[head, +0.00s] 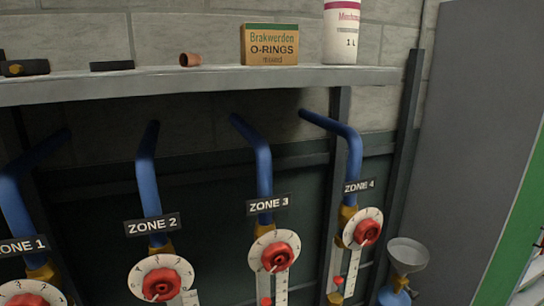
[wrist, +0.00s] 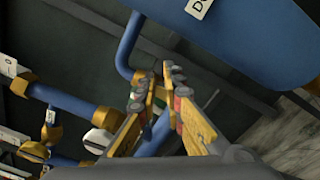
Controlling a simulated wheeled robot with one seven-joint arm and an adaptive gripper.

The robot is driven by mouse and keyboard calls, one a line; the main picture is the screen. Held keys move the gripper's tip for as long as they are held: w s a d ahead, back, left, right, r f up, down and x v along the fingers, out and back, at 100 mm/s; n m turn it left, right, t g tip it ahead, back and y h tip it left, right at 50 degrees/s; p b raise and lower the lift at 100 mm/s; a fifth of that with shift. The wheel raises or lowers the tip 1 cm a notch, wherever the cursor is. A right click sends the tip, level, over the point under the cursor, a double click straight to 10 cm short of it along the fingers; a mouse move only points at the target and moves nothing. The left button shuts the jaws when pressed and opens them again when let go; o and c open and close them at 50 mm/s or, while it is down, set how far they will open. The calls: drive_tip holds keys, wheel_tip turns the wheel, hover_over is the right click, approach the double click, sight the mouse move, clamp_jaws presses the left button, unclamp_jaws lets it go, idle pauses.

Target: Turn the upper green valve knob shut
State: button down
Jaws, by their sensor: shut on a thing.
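My gripper (wrist: 163,84) shows in the wrist view, its two yellow fingers closed in to a narrow gap. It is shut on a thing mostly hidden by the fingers. A small green patch (wrist: 148,131) shows between the fingers, in front of a blue pipe; I take it for part of the green valve knob. How far the knob is turned cannot be seen. Neither my gripper nor a green knob shows in the head view.
In the wrist view, a large blue tank (wrist: 250,40) is at upper right and blue pipes with brass fittings (wrist: 20,84) are at left. In the head view, red dial knobs (head: 277,257) line the wall below a shelf (head: 200,83). A funnel (head: 407,252) stands at right.

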drive_tip(key=shift+s+a+f, duration=0.15)
drive_tip(key=shift+f, duration=0.3)
drive_tip(key=shift+d+r+p+v, duration=0.2)
drive_tip(key=shift+p+v, duration=0.05)
drive_tip(key=shift+v, duration=1.2)
drive_tip(key=shift+d+r+p+v, duration=0.15)
drive_tip(key=shift+p+v, duration=0.05)
drive_tip(key=shift+v, duration=1.25)
